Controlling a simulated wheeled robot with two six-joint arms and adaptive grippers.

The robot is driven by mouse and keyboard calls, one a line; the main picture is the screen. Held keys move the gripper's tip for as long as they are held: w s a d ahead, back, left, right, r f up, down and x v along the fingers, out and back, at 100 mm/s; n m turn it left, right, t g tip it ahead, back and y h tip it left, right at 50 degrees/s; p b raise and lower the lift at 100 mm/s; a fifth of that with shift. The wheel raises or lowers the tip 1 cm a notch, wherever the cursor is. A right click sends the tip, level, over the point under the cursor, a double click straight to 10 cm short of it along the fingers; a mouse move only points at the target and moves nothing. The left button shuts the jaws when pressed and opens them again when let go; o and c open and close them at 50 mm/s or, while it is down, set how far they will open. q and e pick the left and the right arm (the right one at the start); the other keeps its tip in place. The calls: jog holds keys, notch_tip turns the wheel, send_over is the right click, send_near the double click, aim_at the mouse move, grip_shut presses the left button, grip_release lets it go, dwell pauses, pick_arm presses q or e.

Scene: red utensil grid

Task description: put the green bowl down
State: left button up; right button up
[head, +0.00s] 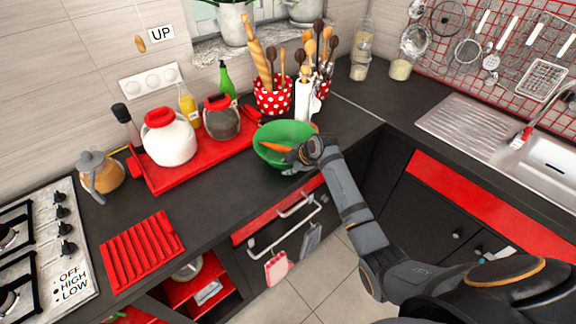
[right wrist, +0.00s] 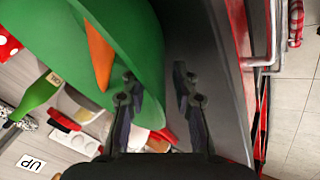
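The green bowl (head: 271,138) is at the front edge of the dark counter, in front of the dotted utensil pots. A carrot (head: 274,147) lies in it. My right gripper (head: 296,160) is at the bowl's right front side. In the right wrist view the gripper's fingers (right wrist: 155,82) stand apart, one over the green bowl (right wrist: 128,35) and one beyond its rim, with a gap between them. The carrot also shows there (right wrist: 99,52). The bowl's underside is hidden, so I cannot tell whether it rests fully on the counter. My left gripper is not in view.
A red tray (head: 152,184) with jars and bottles stands left of the bowl. A red rack (head: 142,250) and the stove (head: 40,260) are further left. Dark counter (head: 215,190) is clear at front left.

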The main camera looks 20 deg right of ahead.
jog(key=shift+r, duration=0.2)
jog(key=b+v, duration=0.1)
jog(key=v, duration=1)
jog(key=shift+s+d+r, duration=0.15)
jog(key=shift+s+r, duration=0.1)
jog(key=shift+r, duration=0.05)
